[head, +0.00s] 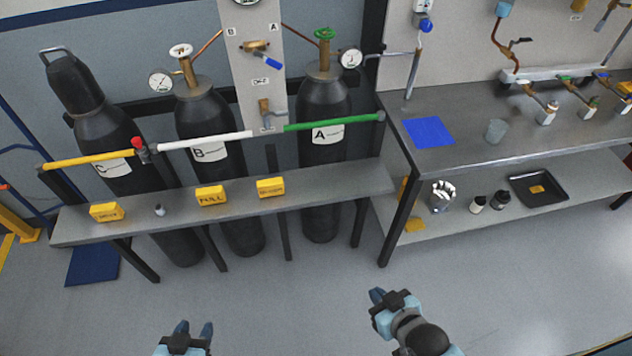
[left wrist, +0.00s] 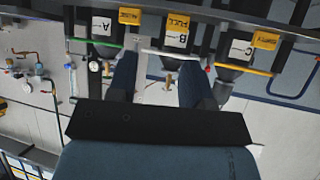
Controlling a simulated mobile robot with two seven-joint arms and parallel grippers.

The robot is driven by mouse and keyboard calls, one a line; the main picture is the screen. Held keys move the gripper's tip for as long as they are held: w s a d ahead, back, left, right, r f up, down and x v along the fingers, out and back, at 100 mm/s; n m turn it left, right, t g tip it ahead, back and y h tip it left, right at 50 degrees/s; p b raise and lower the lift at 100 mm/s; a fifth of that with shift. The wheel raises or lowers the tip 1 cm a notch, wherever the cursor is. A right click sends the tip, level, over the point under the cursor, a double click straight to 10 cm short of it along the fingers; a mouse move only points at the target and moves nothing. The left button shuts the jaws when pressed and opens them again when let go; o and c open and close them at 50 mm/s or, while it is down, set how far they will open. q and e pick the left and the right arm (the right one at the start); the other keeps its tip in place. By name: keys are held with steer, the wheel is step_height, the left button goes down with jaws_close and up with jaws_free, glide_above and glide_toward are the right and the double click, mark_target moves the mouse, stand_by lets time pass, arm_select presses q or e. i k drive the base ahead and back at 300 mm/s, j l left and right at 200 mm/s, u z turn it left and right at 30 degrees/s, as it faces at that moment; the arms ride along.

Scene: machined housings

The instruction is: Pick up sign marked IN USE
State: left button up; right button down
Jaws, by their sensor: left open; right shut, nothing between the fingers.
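Three yellow signs stand on the narrow grey shelf (head: 140,221) in front of the gas cylinders. The right one, in front of cylinder A, looks like the IN USE sign (head: 271,188); its lettering is small and blurred. It also shows near the top of the upside-down left wrist view (left wrist: 129,15). The middle sign reads FULL (head: 211,196). The left sign (head: 107,212) seems to read EMPTY. My left gripper (head: 194,328) is open and empty, at the bottom of the head view, well short of the shelf. My right gripper (head: 379,294) is shut and empty, right of it.
A small grey-white object (head: 160,210) stands on the shelf between the left and FULL signs. A coloured rail (head: 205,141) runs behind the signs. A steel bench (head: 465,147) at right holds a blue sheet (head: 429,132). The floor before the shelf is clear.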

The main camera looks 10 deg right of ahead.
mark_target(271, 187)
steer(key=i+l+u, duration=0.1)
steer(key=i+u, duration=0.15)
steer(key=i, duration=0.3)
steer(key=i+l+u, duration=0.25)
steer(key=i, duration=0.25)
steer(key=j, duration=0.1)
